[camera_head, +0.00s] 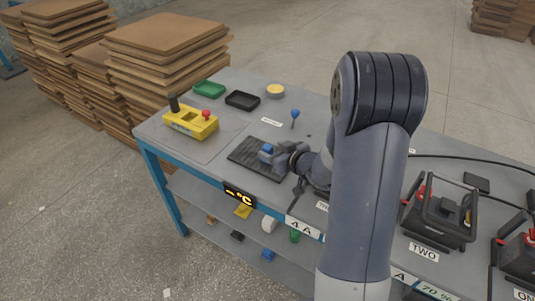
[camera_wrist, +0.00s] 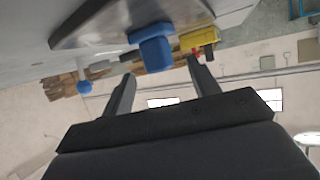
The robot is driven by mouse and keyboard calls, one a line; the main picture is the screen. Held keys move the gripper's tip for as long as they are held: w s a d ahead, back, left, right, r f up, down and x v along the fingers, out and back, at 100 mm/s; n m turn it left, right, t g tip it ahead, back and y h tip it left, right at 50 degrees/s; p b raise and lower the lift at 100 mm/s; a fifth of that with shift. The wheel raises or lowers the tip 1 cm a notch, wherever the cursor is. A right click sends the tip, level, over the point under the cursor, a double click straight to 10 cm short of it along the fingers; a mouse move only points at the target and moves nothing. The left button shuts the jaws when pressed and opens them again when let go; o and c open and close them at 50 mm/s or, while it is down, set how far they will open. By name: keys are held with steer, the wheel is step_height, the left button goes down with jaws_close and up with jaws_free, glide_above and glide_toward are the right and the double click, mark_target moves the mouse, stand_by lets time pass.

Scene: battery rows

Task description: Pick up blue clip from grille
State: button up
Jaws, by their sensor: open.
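The blue clip (camera_head: 266,149) sits on the dark grille (camera_head: 246,163), a flat ribbed plate on the grey bench. My gripper (camera_head: 277,151) is low over the grille, right beside the clip, and hides part of it in the head view. In the wrist view, which is turned over, the blue clip (camera_wrist: 153,50) shows between and just beyond the tips of my gripper (camera_wrist: 160,73). The fingers are apart and empty. I cannot tell whether either finger touches the clip. The grille (camera_wrist: 95,28) shows behind it.
A yellow control box (camera_head: 190,122) with a red knob stands left of the grille. A blue-topped pin (camera_head: 294,114) stands behind it. Green (camera_head: 208,88) and black (camera_head: 242,100) trays and a yellow dish (camera_head: 275,91) are at the back. A caged battery (camera_head: 440,212) is at right.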

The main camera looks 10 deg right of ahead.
mark_target(264, 146)
steer(key=x, duration=0.5)
steer(key=shift+w+a+f, duration=0.15)
steer(key=shift+w, duration=0.15)
steer(key=c, duration=1)
